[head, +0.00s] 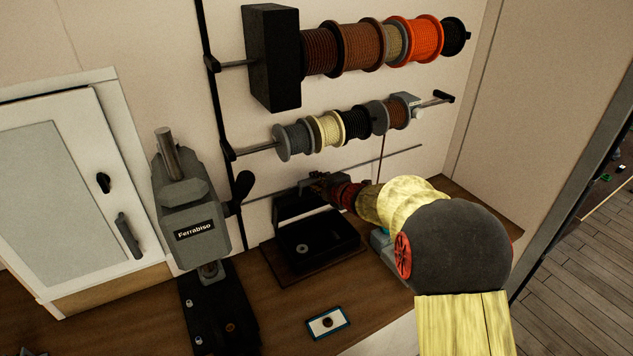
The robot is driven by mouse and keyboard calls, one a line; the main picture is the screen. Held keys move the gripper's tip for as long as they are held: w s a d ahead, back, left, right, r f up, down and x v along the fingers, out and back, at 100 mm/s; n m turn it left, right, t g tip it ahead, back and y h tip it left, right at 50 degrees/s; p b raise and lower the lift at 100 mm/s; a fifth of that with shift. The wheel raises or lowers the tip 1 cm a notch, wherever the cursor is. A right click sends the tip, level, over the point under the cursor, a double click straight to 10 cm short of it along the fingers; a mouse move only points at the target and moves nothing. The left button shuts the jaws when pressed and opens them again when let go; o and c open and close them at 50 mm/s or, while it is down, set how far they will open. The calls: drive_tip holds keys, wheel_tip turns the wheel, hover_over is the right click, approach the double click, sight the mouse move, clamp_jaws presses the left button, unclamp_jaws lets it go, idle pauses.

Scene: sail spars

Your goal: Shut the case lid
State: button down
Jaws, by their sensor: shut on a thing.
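The black case (325,238) sits on a brown mat on the bench, with a small round grey part showing in it. Its lid (291,206) stands raised at the back edge, tilted up. My gripper (321,184) is at the lid's upper right edge, shut on it. The fingers are small and dark here, so the exact contact is hard to see. My arm comes in from the right and hides the bench just right of the case.
A grey press (190,215) labelled Ferrabiso stands left of the case. A small blue-framed tile (328,322) lies in front. Cord spools (355,125) hang on rods above, with a cord running down behind my wrist. The bench between press and tile is clear.

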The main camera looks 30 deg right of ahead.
drive_tip(key=shift+f, duration=0.1)
drive_tip(key=shift+s+d+f+b, duration=0.1)
drive_tip(key=shift+s+f+b, duration=0.25)
drive_tip(key=shift+s, duration=0.55)
drive_tip(key=shift+s+a+f+b, duration=0.1)
drive_tip(key=shift+s+f+b, duration=0.2)
drive_tip(key=shift+s, duration=0.6)
drive_tip(key=shift+s+d+f+b, duration=0.1)
drive_tip(key=shift+s+f+b, duration=0.25)
drive_tip(key=shift+s, duration=0.55)
drive_tip(key=shift+s+d+f+b, duration=0.1)
drive_tip(key=shift+s+f+b, duration=0.65)
drive_tip(key=shift+s, duration=0.4)
drive_tip(key=shift+s+f+b, duration=0.5)
drive_tip(key=shift+s+f, duration=0.35)
drive_tip(key=shift+s, duration=0.3)
